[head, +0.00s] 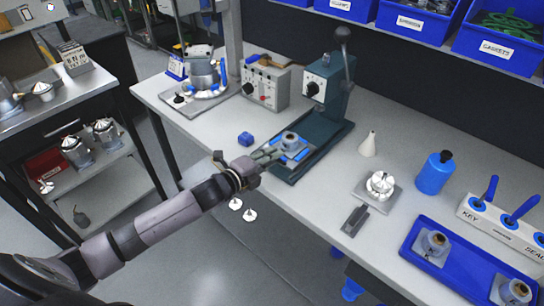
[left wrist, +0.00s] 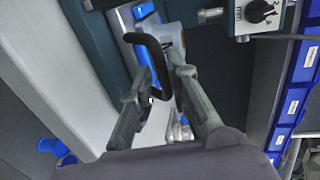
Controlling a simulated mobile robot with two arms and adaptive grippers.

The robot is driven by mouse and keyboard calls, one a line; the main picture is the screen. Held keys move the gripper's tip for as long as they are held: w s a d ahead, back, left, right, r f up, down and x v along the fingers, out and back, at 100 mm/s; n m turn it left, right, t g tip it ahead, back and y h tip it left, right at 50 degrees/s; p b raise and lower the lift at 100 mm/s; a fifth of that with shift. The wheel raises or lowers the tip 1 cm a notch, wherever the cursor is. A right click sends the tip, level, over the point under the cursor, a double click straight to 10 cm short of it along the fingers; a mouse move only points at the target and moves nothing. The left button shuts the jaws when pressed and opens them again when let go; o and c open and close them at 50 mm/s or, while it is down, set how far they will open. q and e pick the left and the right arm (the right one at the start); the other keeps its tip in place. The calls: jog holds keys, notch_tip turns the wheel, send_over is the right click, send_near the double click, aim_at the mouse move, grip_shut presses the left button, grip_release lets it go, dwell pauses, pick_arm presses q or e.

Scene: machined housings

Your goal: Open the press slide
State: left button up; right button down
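The press has a teal body (head: 324,88) with a dial and a lever, and a teal base (head: 333,134) on the bench. Its slide carries a grey housing (head: 289,139) between blue pieces (head: 301,155) at the front of the base. My left gripper (head: 272,154) is at the slide's front left side. In the left wrist view, its two fingers (left wrist: 160,72) stand apart, with a black curved handle (left wrist: 151,42) between them. The handle looks close to the right-hand finger; I cannot tell whether it touches. My right gripper is not in view.
To the right are a white cone (head: 368,145), a fixture plate (head: 378,194), a blue bottle (head: 434,173) and a blue tray (head: 463,268) with housings.

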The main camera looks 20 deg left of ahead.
pick_arm(q)
jog(key=v, duration=1.2)
dwell(0.6)
jog(key=s+a+f+n+g+y, duration=0.1)
jog(key=s+a+f+n+y, duration=0.15)
jog(key=f, duration=0.55)
jog(key=s+a+f+n+g+y, duration=0.1)
jog(key=a+f+n, duration=0.3)
jog(key=f, duration=0.5)
jog(key=s+a+f+n+g+y, duration=0.1)
jog(key=a+f+n+g+y, duration=0.15)
jog(key=f, duration=0.55)
jog(key=s+f+n+g, duration=0.2)
jog(key=s+f+n, duration=0.2)
jog(key=s+f, duration=0.45)
jog(key=s+d+f+n+g, duration=0.2)
jog(key=s+d+f, duration=0.2)
jog(key=s, duration=0.5)
jog(key=s+d+f+n+g, duration=0.2)
jog(key=s+d+f, duration=0.2)
jog(key=s+f, duration=0.5)
jog(key=s+d+f+n+g, duration=0.2)
jog(key=s+d+f+g, duration=0.1)
jog(key=s+f, duration=0.4)
jog(key=s+d, duration=0.1)
jog(key=s, duration=0.1)
jog(key=shift+s+f+n+h, duration=0.15)
jog(key=shift+s+n+h, duration=0.15)
jog(key=shift+s+n, duration=0.1)
